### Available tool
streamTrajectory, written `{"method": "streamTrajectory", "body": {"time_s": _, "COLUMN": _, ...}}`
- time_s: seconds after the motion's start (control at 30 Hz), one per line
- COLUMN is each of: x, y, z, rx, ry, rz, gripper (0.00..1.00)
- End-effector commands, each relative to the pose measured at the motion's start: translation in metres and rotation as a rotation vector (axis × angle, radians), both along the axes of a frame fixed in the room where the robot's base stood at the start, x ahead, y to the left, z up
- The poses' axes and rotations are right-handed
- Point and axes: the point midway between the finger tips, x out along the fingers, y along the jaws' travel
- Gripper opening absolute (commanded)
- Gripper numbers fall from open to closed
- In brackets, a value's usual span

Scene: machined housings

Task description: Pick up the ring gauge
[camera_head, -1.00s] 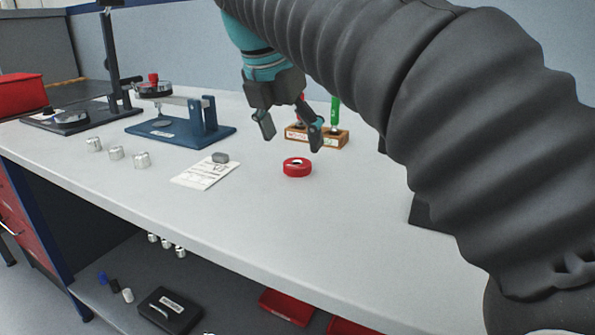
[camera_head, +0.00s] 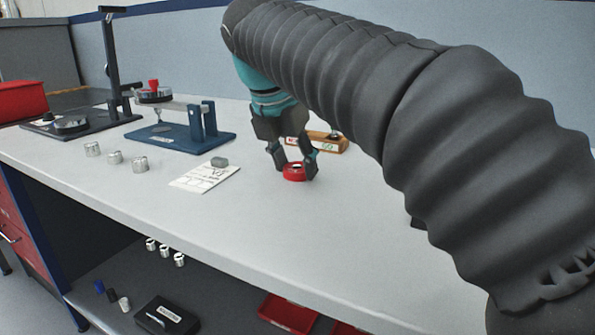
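The ring gauge (camera_head: 294,175) is a short red ring with a dark and light centre, lying flat on the grey bench top. My gripper (camera_head: 293,171) has come down over it, with one finger at its left side and the other at its right. The fingers are apart, about the ring's width. I cannot tell whether they press on the ring. The ring's sides are partly hidden by the fingers.
A paper sheet (camera_head: 205,178) with a grey block lies to the left. Several metal cylinders (camera_head: 140,165) and a blue fixture (camera_head: 180,138) stand farther left. The bench front is clear.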

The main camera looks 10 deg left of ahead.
Motion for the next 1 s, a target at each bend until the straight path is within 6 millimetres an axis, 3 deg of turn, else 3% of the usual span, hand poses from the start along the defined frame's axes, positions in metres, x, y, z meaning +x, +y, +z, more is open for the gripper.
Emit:
{"method": "streamTrajectory", "body": {"time_s": 0.37, "x": 0.0, "y": 0.0, "z": 0.004, "rx": 0.0, "ry": 0.0, "rz": 0.0, "gripper": 0.1}}
{"method": "streamTrajectory", "body": {"time_s": 0.57, "x": 0.001, "y": 0.0, "z": 0.025, "rx": 0.001, "ry": -0.001, "rz": -0.001, "gripper": 0.1}}
{"method": "streamTrajectory", "body": {"time_s": 0.67, "x": 0.001, "y": 0.001, "z": 0.045, "rx": 0.001, "ry": -0.002, "rz": -0.001, "gripper": 0.1}}
{"method": "streamTrajectory", "body": {"time_s": 1.0, "x": 0.003, "y": -0.069, "z": 0.083, "rx": 0.001, "ry": -0.002, "rz": -0.005, "gripper": 0.1}}
